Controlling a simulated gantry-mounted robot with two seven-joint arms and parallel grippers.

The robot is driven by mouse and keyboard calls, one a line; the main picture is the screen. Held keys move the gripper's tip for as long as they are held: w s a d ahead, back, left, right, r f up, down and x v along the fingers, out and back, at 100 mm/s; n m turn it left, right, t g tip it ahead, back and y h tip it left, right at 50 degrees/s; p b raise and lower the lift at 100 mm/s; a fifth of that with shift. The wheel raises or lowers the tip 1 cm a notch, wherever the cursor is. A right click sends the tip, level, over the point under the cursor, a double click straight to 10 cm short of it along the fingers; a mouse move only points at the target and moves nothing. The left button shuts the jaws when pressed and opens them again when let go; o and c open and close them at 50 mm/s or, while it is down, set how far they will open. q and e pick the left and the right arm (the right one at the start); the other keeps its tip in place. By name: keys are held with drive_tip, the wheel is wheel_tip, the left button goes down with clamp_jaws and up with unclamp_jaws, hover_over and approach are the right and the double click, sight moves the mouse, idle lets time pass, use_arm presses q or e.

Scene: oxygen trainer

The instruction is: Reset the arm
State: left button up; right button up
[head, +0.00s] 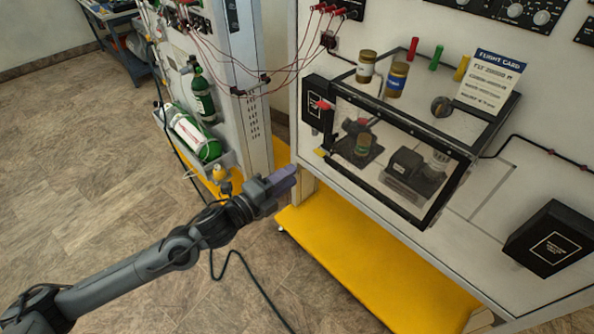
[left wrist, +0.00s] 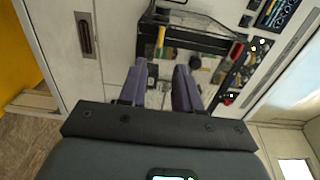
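My left arm comes in from the lower left of the head view and reaches to the middle. My left gripper (head: 284,180) has purple fingers and hangs in front of the white panel's lower left edge, left of the clear chamber (head: 390,150). In the left wrist view the two fingers of my left gripper (left wrist: 160,88) stand apart with nothing held between them. My right arm and right gripper are in neither view.
A yellow platform (head: 365,270) lies below the panel. A black box (head: 550,238) is at the right. Two jars (head: 396,80) and a flight card (head: 490,78) sit above the chamber. Floor at left is open.

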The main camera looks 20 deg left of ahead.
use_arm(q)
drive_tip(key=shift+s+a, duration=0.15)
drive_tip(key=shift+s, duration=0.3)
drive_tip(key=s+d+f+n+g+y, duration=0.1)
drive_tip(key=s+d+f+n, duration=0.25)
drive_tip(key=s+f, duration=0.3)
drive_tip(key=s+d+f+n+g+y, duration=0.1)
drive_tip(key=s+d+f+n, duration=0.3)
drive_tip(key=f, duration=0.4)
drive_tip(key=s+a+f+n+g+y, duration=0.2)
drive_tip(key=s+a+f+n+g, duration=0.15)
drive_tip(key=s+n+g, duration=0.45)
drive_tip(key=s+a+f+n+g+y, duration=0.3)
drive_tip(key=s+f+n, duration=0.15)
drive_tip(key=s, duration=0.65)
wheel_tip(320, 180, up, 28)
drive_tip(key=p, duration=2.6)
drive_tip(key=shift+w+f+n+p, duration=0.15)
drive_tip(key=shift+n+p, duration=0.15)
drive_tip(key=shift+p, duration=0.05)
